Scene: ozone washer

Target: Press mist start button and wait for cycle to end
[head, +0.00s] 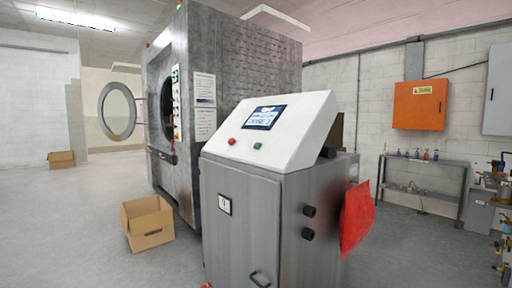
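A grey metal cabinet (240,215) with a sloped white control console (305,128) stands in the centre of the head view. The console has a lit screen (264,118) with text too small to read surely. Below the screen are a red button (232,141) at the left and a green button (257,146) at the right. I cannot read any label for the mist start button. Neither of my grippers is in view.
A large grey washer (240,65) stands behind, its round door (117,111) swung open. An open cardboard box (148,222) lies on the floor left of the cabinet. A red sheet (357,218) hangs on the cabinet's right side.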

